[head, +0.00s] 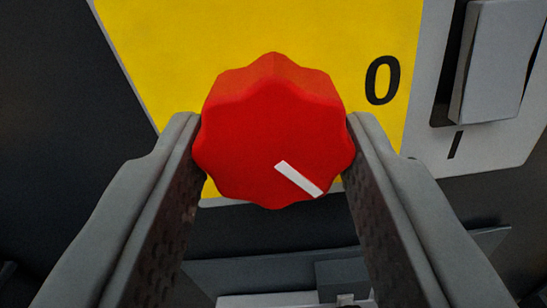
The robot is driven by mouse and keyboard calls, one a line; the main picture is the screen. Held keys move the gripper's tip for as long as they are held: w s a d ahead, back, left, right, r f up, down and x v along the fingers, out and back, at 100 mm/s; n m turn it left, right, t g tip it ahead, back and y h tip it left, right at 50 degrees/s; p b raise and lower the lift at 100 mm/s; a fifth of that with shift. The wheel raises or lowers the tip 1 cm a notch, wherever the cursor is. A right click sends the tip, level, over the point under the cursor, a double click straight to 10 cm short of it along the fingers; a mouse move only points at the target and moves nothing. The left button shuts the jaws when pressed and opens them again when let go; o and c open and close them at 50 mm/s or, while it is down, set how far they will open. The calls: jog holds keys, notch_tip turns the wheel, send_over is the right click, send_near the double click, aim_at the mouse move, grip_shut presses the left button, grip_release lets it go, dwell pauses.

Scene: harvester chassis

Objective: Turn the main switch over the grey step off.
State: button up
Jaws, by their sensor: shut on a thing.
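The main switch (265,120) is a red scalloped knob on a yellow plate (160,40). A white mark (298,179) on its face points to the lower right. A black "0" (382,80) is printed on the plate at the upper right of the knob, and the mark does not point at it. My gripper (274,145) is shut on the knob, with one finger on its left side and one on its right. Any other marking behind the knob or fingers is hidden.
A grey rocker or lever (497,60) sits in a dark slot on the light panel at the upper right, close to my right finger. Dark grey bodywork (60,100) lies at the left. A grey ledge or step-like part (270,275) shows below the plate.

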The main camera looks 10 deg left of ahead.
jog(key=n, duration=0.5)
jog(key=shift+d+n, duration=0.15)
jog(key=shift+n, duration=0.15)
jog(key=n, duration=0.5)
jog(key=shift+d, duration=0.1)
jog(key=shift+n, duration=0.3)
jog(key=o, duration=1)
jog(key=shift+c, duration=0.2)
jog(key=s, duration=1.7)
jog(key=shift+s, duration=0.2)
jog(key=shift+r, duration=0.1)
